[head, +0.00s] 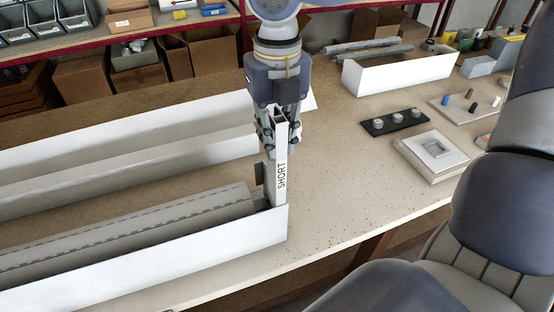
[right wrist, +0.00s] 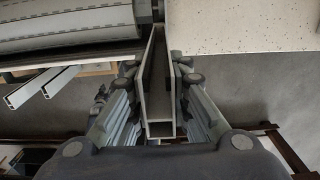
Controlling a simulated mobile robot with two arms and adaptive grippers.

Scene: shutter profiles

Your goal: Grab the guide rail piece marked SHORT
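The guide rail piece marked SHORT (head: 281,168) is a pale channel profile with black lettering. In the head view it stands upright at the right end of the long white tray (head: 230,244); its lower end is hidden behind the tray wall. My right gripper (head: 268,140) is at its upper part, partly hidden behind it. In the right wrist view the rail's open channel end (right wrist: 160,130) lies between the two fingers, and the fingertips (right wrist: 158,72) look closed against its sides. My left gripper is not in view.
Grey slatted profiles (head: 130,232) lie in the tray. To the right are a white box (head: 400,73), a black strip with knobs (head: 394,122) and a white plate (head: 432,148). The tabletop right of the rail (head: 340,190) is clear.

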